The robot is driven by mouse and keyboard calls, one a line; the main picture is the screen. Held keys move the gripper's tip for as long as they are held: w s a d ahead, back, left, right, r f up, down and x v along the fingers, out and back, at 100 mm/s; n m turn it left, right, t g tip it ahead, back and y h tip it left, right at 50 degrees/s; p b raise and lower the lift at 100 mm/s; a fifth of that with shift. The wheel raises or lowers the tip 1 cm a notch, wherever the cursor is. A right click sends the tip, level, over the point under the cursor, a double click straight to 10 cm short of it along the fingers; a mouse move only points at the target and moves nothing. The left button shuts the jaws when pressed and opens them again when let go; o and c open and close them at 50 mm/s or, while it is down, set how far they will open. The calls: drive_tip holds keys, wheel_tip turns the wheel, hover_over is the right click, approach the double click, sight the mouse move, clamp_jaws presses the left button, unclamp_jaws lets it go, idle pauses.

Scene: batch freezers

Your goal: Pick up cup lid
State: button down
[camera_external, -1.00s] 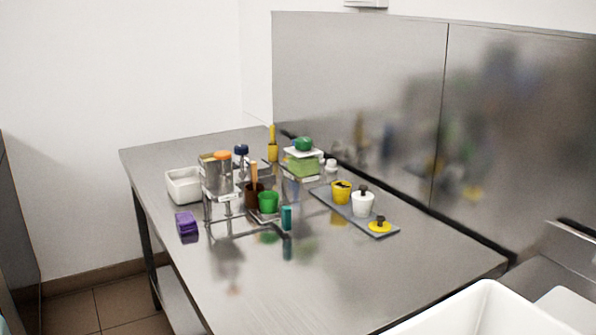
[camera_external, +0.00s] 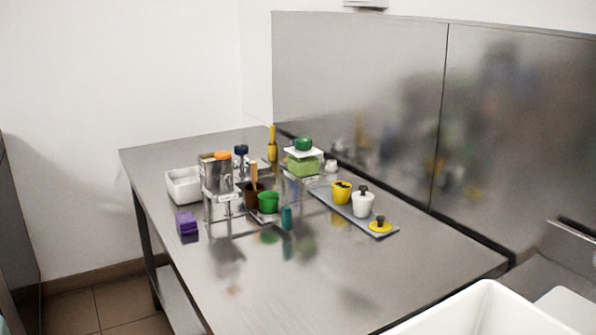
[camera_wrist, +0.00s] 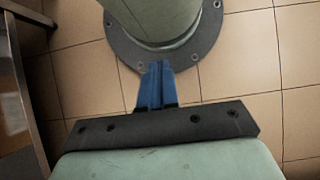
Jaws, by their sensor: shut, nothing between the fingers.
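A yellow lid with a dark knob (camera_external: 380,227) lies at the near end of a grey tray (camera_external: 386,232) on the steel table. A white cup with a dark-knobbed lid (camera_external: 363,204) stands behind it on the tray. A yellow cup (camera_external: 341,192) with something dark at its top stands farther back. My gripper (camera_wrist: 157,70) shows only in the wrist view, its blue fingers together and empty. It points at the tiled floor and my round base. No lid or cup shows in the wrist view.
Metal racks (camera_external: 222,205) with a green cup (camera_external: 268,202) and several containers stand left of the tray. A purple block (camera_external: 187,223) and a white bin (camera_external: 184,185) are at the left. The table's front is clear. A white basin (camera_external: 488,312) is at lower right.

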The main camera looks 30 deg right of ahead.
drive_tip(key=c, duration=1.8)
unclamp_jaws()
drive_tip(key=shift+c, duration=0.2)
drive_tip(key=o, duration=1)
